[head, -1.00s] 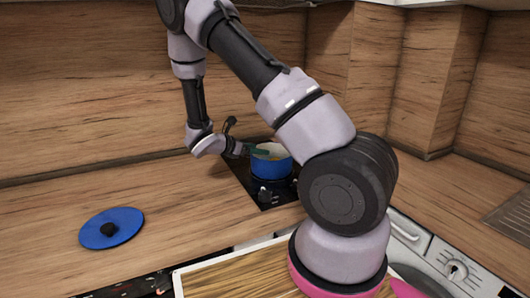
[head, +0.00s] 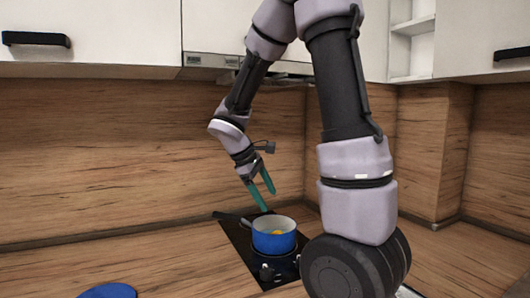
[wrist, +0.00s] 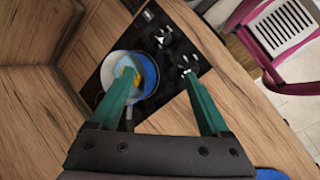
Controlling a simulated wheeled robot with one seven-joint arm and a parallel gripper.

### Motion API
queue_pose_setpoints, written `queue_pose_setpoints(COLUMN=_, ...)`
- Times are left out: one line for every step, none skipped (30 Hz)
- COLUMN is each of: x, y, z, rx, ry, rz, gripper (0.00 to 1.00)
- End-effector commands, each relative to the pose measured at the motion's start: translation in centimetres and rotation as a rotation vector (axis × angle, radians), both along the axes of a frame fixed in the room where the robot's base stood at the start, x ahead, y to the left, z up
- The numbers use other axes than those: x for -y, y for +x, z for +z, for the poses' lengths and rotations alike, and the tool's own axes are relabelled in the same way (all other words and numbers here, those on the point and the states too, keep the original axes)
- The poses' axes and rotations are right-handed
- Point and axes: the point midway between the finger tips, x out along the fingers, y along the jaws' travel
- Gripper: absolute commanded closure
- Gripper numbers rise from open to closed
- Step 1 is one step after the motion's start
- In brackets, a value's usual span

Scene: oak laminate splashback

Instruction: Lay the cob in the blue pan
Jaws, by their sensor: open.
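The blue pan (head: 273,243) stands on the black hob, its dark handle pointing left in the head view. It also shows in the wrist view (wrist: 150,68). The yellow cob (head: 279,233) lies inside the pan; in the wrist view a finger partly hides the cob (wrist: 137,78). My gripper (head: 268,201) is above the pan, pointing down, with its green fingers apart and nothing between them. In the wrist view the left finger of my gripper (wrist: 158,82) overlaps the pan.
The black hob (head: 240,240) has knobs at its front. A blue lid (head: 108,291) lies on the wooden counter to the left. White wall cupboards (head: 90,35) hang above. A pink chair (wrist: 275,30) stands beyond the counter edge in the wrist view.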

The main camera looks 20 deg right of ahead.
Motion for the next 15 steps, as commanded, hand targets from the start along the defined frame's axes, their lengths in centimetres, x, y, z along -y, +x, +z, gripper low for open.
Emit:
queue_pose_setpoints(x=0.0, y=-1.2, z=1.6, rx=0.067, ry=0.075, rz=-0.082, gripper=0.2)
queue_pose_setpoints(x=-0.2, y=-1.9, z=2.4, rx=0.103, ry=0.121, rz=-0.133, gripper=0.2)
queue_pose_setpoints(x=-0.4, y=-2.8, z=3.4, rx=0.151, ry=0.181, rz=-0.199, gripper=0.2)
queue_pose_setpoints(x=-0.7, y=-3.5, z=4.1, rx=0.187, ry=0.226, rz=-0.25, gripper=0.2)
queue_pose_setpoints(x=-0.9, y=-4.2, z=4.9, rx=0.222, ry=0.271, rz=-0.299, gripper=0.2)
queue_pose_setpoints(x=-1.3, y=-5.1, z=5.9, rx=0.271, ry=0.332, rz=-0.362, gripper=0.2)
queue_pose_setpoints(x=-1.5, y=-5.7, z=6.6, rx=0.304, ry=0.376, rz=-0.41, gripper=0.2)
queue_pose_setpoints(x=-1.8, y=-6.3, z=7.4, rx=0.34, ry=0.422, rz=-0.458, gripper=0.2)
queue_pose_setpoints(x=-2.2, y=-7.2, z=8.4, rx=0.387, ry=0.483, rz=-0.519, gripper=0.2)
queue_pose_setpoints(x=-2.6, y=-7.8, z=9.1, rx=0.421, ry=0.528, rz=-0.563, gripper=0.2)
queue_pose_setpoints(x=-2.8, y=-8.4, z=9.9, rx=0.455, ry=0.572, rz=-0.606, gripper=0.2)
queue_pose_setpoints(x=-3.2, y=-9.1, z=10.8, rx=0.497, ry=0.629, rz=-0.66, gripper=0.2)
queue_pose_setpoints(x=-3.6, y=-9.6, z=11.4, rx=0.527, ry=0.67, rz=-0.698, gripper=0.2)
queue_pose_setpoints(x=-3.9, y=-10.1, z=12.0, rx=0.554, ry=0.71, rz=-0.733, gripper=0.2)
queue_pose_setpoints(x=-4.2, y=-10.7, z=12.8, rx=0.587, ry=0.757, rz=-0.775, gripper=0.2)
